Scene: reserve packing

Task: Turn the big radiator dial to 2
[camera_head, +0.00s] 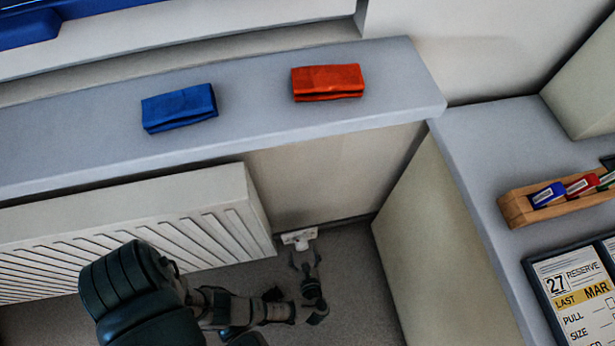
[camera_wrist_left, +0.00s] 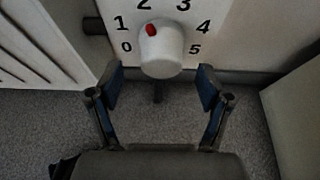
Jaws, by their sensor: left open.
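The radiator dial is a white round knob (camera_wrist_left: 161,55) with a red mark, in front of a pale plate (camera_wrist_left: 222,15) numbered 0 to 5 in the left wrist view. The red mark points up and slightly left, nearest the 2. In the head view the small white dial (camera_head: 300,238) sits low, just right of the radiator. My left gripper (camera_head: 305,260) is open just below it. In the left wrist view its fingertips (camera_wrist_left: 160,74) stand apart, left and right of the knob's lower end. I see no contact. My right gripper is not in view.
The white radiator (camera_head: 230,215) stands left of the dial, under a grey ledge (camera_head: 240,105) with a blue packet (camera_head: 180,108) and an orange-red packet (camera_head: 328,82). A cabinet side (camera_head: 430,250) bounds the right. A wooden holder (camera_head: 515,211) and date board (camera_head: 548,300) are beyond.

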